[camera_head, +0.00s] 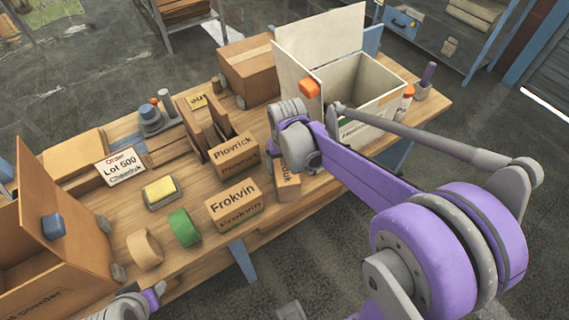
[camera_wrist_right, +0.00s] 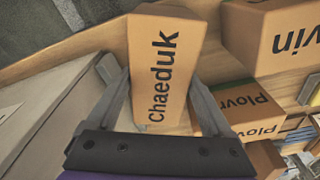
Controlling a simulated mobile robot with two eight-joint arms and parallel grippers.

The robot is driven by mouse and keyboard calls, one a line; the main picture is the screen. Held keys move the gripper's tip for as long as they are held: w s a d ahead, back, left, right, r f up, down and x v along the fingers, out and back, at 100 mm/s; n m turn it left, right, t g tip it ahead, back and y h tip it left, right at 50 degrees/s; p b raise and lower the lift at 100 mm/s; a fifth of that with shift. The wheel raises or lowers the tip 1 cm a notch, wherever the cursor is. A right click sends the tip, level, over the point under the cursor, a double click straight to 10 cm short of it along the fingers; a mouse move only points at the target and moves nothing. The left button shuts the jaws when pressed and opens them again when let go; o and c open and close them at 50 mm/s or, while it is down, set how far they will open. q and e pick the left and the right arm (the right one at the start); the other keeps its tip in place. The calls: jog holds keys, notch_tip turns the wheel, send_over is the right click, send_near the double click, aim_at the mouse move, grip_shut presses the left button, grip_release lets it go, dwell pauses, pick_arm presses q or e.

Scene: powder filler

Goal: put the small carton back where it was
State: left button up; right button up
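The small tan carton marked Chaeduk (camera_wrist_right: 163,70) is between the two fingers of my right gripper (camera_wrist_right: 160,85) in the right wrist view. The fingers lie against its left and right sides, so the gripper looks shut on it. In the head view, part of this carton (camera_head: 288,184) shows at the table's near edge, right of the Frokvin carton. My right arm hides the rest of it, and the right fingertips do not show there. A piece of my left arm shows at the bottom left; its fingers are out of view.
The Frokvin carton (camera_head: 233,204) and Plovrick carton (camera_head: 234,156) stand close left of it. A white open box (camera_head: 372,82) stands behind right. Tape rolls (camera_head: 184,227), a yellow-topped block (camera_head: 160,191), a label sign (camera_head: 122,166) and an open brown box (camera_head: 62,250) occupy the left.

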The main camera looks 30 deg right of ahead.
jog(key=shift+o, duration=0.8)
jog(key=shift+r, duration=0.15)
jog(key=shift+r, duration=0.35)
notch_tip(320, 180, up, 10)
jog(key=s+r+p, duration=0.1)
jog(key=s+a+f+n+t, duration=0.1)
jog(key=s+a+f+t, duration=0.1)
jog(key=s, duration=0.5)
jog(key=s+a+f+n+t, duration=0.2)
jog(key=s+a+f, duration=0.2)
jog(key=s+f, duration=0.2)
jog(key=shift+s+a+f+n, duration=0.3)
jog(key=shift+s+a, duration=0.1)
jog(key=shift+s, duration=0.35)
